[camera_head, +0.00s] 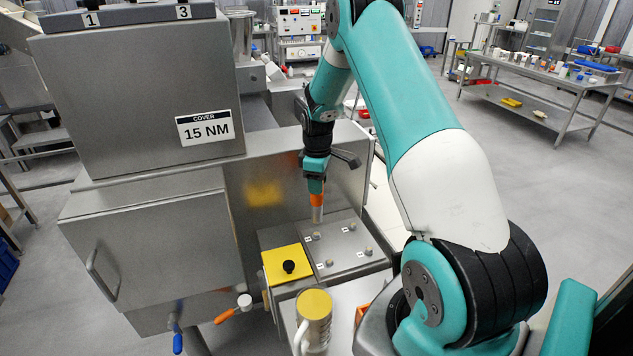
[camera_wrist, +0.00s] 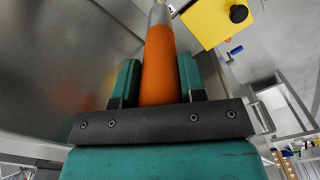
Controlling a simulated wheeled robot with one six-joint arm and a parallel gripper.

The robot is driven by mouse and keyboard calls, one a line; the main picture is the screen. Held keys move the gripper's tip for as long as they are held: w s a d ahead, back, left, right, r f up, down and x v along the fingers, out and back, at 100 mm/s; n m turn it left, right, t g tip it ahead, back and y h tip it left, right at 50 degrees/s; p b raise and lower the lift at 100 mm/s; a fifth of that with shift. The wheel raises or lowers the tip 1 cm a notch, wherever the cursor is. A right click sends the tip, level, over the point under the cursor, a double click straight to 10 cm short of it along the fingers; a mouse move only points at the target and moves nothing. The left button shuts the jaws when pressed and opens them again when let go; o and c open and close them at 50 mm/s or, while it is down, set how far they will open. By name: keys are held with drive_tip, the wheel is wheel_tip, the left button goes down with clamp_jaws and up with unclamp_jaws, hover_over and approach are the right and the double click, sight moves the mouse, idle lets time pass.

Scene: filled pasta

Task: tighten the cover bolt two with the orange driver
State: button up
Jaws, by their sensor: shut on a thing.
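My gripper (camera_head: 316,186) is shut on the orange driver (camera_head: 317,200), which points down, nearly upright. In the wrist view the fingers (camera_wrist: 159,80) grip both sides of its orange handle (camera_wrist: 158,65). The driver's grey lower end is just above or at the far-left bolt (camera_head: 316,236) on the steel cover plate (camera_head: 345,246); I cannot tell whether they touch. Other bolts stand at the far right (camera_head: 352,227), near left (camera_head: 330,265) and near right (camera_head: 368,251). The small labels beside them are too small to read.
A yellow block (camera_head: 274,264) with a black knob (camera_head: 289,267) sits left of the plate. A yellow-topped mug (camera_head: 313,305) stands in front. A steel cabinet (camera_head: 130,100) with a "COVER 15 NM" sign (camera_head: 204,127) rises at left. Orange (camera_head: 224,316) and blue (camera_head: 177,338) handles stick out below.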

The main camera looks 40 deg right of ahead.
sight(317, 201)
drive_tip(key=shift+f+b, duration=1.6)
drive_tip(key=shift+f, duration=0.9)
drive_tip(key=shift+f+b, duration=0.7)
drive_tip(key=shift+f, duration=0.2)
idle(0.5)
drive_tip(key=shift+r, duration=0.1)
